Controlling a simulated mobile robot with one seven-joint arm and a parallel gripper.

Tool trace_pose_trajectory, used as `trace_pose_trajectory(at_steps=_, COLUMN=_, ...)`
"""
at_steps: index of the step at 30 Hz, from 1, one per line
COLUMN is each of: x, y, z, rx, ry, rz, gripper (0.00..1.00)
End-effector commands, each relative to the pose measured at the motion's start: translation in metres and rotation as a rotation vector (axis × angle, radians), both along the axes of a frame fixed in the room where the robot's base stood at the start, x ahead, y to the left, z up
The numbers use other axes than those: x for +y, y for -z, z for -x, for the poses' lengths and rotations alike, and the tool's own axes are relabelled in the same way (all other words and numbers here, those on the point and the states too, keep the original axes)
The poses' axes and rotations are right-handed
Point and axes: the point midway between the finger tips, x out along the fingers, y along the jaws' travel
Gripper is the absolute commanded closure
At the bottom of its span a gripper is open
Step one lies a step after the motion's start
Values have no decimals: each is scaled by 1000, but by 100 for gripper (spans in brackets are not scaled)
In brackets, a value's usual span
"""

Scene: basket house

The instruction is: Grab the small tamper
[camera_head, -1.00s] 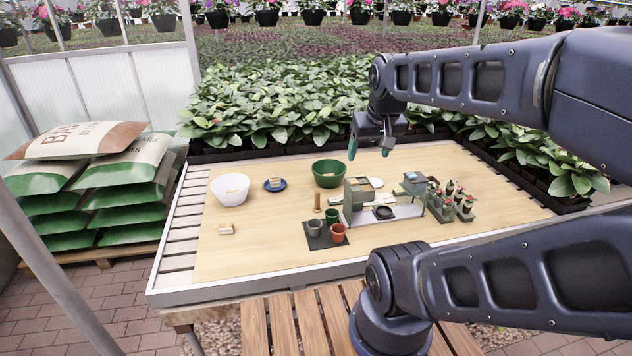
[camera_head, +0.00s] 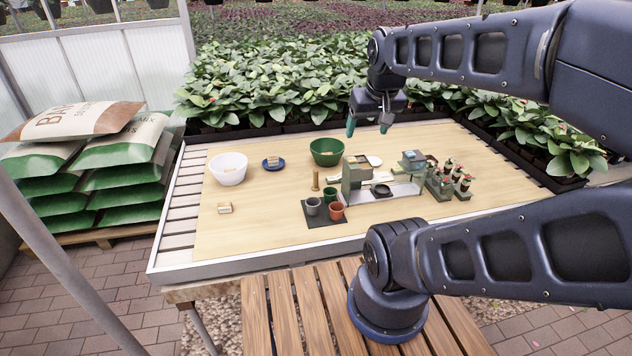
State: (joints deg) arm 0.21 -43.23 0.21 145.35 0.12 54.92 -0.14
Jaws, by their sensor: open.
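A small upright tan wooden piece (camera_head: 315,180), which looks like the small tamper, stands on the wooden worktop (camera_head: 260,220). It is just left of a grey-green bench device (camera_head: 356,172) and behind a dark mat with small pots. My gripper (camera_head: 367,129) hangs above the far side of the worktop, fingers pointing down. It is open and empty, up and to the right of the tamper and apart from it.
Green (camera_head: 330,195), grey (camera_head: 312,206) and terracotta (camera_head: 336,210) pots stand close in front of the tamper. A green bowl (camera_head: 326,152) is behind it. A white bowl (camera_head: 228,169) and blue plate (camera_head: 272,165) are left. Potted plants (camera_head: 449,181) stand right. The front-left worktop is mostly clear.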

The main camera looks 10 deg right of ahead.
Motion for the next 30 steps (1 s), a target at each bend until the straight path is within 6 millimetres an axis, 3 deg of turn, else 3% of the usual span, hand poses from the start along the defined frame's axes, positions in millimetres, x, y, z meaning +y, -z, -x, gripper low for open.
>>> trace_pose_trajectory(at_steps=10, x=0, y=0, z=0, rx=0, ry=0, rz=0, gripper=30)
trace_pose_trajectory(at_steps=14, x=0, y=0, z=0, rx=0, ry=0, rz=0, gripper=55)
trace_pose_trajectory(at_steps=23, x=0, y=0, z=-2, rx=0, ry=0, rz=-1, gripper=55)
trace_pose_trajectory(at_steps=26, x=1, y=3, z=-11, rx=-2, ry=-2, rz=-3, gripper=55)
trace_pose_trajectory(at_steps=30, x=4, y=12, z=-38, rx=-8, ry=-9, rz=-13, gripper=55)
